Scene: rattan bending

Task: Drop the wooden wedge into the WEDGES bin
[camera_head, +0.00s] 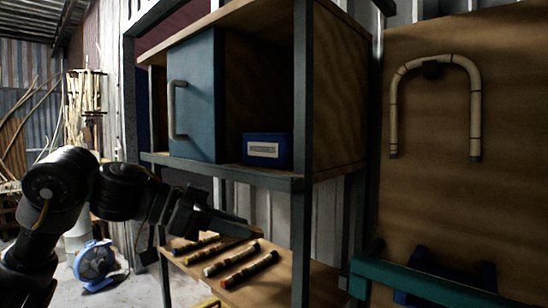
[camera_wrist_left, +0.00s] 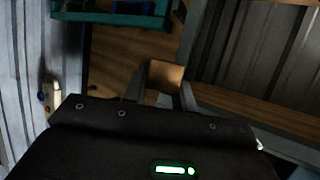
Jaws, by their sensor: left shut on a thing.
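My left gripper (camera_head: 232,222) is in front of the shelf unit, below the middle shelf's front edge. In the left wrist view its two fingers (camera_wrist_left: 162,92) are shut on a tan wooden wedge (camera_wrist_left: 164,77). A small blue bin (camera_head: 284,150) with a white label stands on the upper shelf, right of the blue cabinet door (camera_head: 196,100). Its label is too small to read. The gripper is below and to the left of the bin, apart from it. My right gripper is not in view.
The blue door with its pale handle (camera_head: 175,112) covers the left of the upper compartment; the right side is open. Dark posts (camera_head: 301,120) frame the unit. Several banded rods (camera_head: 250,270) lie on the lower shelf (camera_head: 285,285). A bent rattan piece (camera_head: 476,110) hangs on the right board.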

